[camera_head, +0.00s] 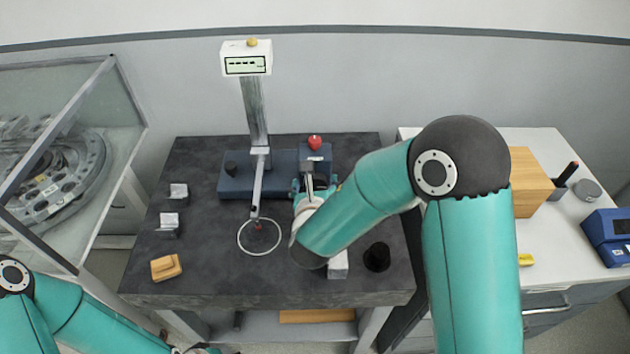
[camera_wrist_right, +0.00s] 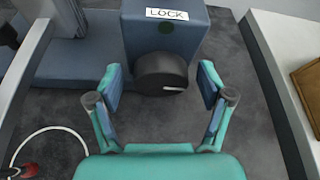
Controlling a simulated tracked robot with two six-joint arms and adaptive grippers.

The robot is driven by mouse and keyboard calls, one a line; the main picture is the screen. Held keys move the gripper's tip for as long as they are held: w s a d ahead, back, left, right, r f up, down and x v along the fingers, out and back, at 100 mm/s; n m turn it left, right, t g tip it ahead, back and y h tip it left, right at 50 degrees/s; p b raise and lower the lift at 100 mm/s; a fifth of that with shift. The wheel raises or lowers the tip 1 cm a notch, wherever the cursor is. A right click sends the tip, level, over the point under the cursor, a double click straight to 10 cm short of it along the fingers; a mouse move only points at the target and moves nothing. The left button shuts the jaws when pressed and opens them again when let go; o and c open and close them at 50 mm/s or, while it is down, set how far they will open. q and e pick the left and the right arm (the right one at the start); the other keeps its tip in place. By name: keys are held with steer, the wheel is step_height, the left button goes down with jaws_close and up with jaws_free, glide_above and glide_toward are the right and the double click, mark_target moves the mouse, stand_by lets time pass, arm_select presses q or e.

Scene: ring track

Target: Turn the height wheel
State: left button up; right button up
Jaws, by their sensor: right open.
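A blue gauge stand (camera_head: 272,176) with an upright column and a display (camera_head: 246,65) stands on the dark table. In the right wrist view, another black knob with a white mark (camera_wrist_right: 161,75) sits on the front of a blue block (camera_wrist_right: 165,35) labelled LOCK. I cannot tell which knob is the height wheel. My right gripper (camera_wrist_right: 162,80) is open, its fingertips on either side of the marked knob with gaps. My left gripper is mostly cut off at the bottom edge.
A white ring (camera_head: 259,237) lies on the table below the gauge arm. Small metal blocks (camera_head: 169,225), a wooden block (camera_head: 166,267) and a black cylinder (camera_head: 377,257) stand around it. A glass-walled case (camera_head: 95,200) is at left, a white counter (camera_head: 560,245) at right.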

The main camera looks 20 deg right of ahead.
steer(key=shift+w+d+f, duration=0.1)
steer(key=shift+w, duration=0.05)
steer(key=c, duration=1.2)
steer(key=shift+o, duration=0.2)
steer(key=shift+f+b, duration=0.1)
steer(key=shift+b, duration=0.55)
steer(key=m+y+b, duration=0.2)
steer(key=m+b, duration=0.1)
steer(key=b, duration=0.8)
steer(key=m+t+y+b, duration=0.1)
steer(key=m+b, duration=0.2)
steer(key=b, duration=0.7)
steer(key=shift+d+f+t+y+b, duration=0.2)
steer(key=shift+t+y+b, duration=0.1)
steer(key=shift+y+b, duration=0.1)
steer(key=shift+r+m+y+b, duration=0.3)
steer(key=shift+m+b, duration=0.1)
steer(key=shift+b, duration=0.3)
steer(key=o, duration=1.2)
steer(key=shift+c, duration=0.2)
